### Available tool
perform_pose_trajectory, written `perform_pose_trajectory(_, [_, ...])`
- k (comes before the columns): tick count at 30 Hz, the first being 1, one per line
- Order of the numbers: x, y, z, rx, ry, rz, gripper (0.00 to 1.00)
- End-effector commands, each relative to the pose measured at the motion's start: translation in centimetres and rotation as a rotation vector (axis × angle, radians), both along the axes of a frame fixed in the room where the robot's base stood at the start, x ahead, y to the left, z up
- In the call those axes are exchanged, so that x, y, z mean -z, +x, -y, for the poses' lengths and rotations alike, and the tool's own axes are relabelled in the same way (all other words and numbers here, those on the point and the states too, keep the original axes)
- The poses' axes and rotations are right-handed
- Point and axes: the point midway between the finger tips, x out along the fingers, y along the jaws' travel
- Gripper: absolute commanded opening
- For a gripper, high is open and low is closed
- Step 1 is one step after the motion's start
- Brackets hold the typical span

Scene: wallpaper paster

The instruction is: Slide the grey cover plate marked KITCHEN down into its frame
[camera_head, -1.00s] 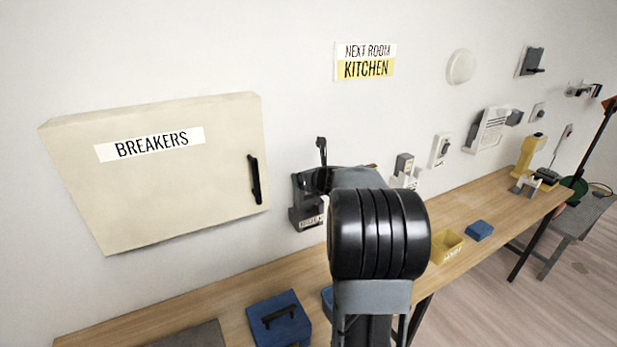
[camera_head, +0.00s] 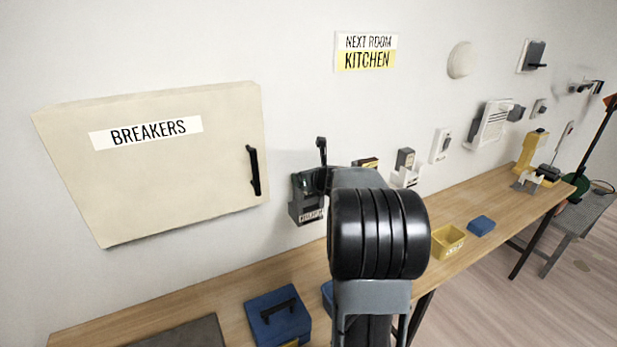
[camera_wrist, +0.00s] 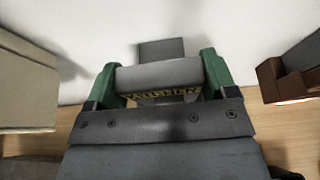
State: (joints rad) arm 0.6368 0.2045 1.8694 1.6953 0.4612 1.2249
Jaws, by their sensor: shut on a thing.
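In the wrist view my gripper (camera_wrist: 160,80) has a green finger on each side of a grey block-like piece, which I take as the cover plate (camera_wrist: 157,74). It is shut on it. A strip reading KITCHEN (camera_wrist: 162,93), partly covered, shows just below. A smaller grey piece (camera_wrist: 161,47) shows behind it against the wall. In the head view a dark grey wall unit (camera_head: 305,206), apparently the frame, is right of the breaker box. A small label is on its lower front. My arm hides its right side. I cannot tell how far the plate sits in the frame.
The cream BREAKERS box (camera_head: 180,170) juts from the wall on the left. A black lever (camera_head: 322,150) stands above the frame. A red-brown item (camera_wrist: 288,74) is to the right. Below runs a wooden bench (camera_head: 235,295) with a blue box (camera_head: 277,318) and yellow tray (camera_head: 447,241).

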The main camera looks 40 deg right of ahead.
Motion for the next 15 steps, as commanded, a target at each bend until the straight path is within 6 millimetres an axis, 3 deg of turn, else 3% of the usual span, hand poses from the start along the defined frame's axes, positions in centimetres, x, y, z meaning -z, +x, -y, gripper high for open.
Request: perform_pose_trajectory(15, [1.4,0.0,0.0,0.000,0.000,0.000,0.54])
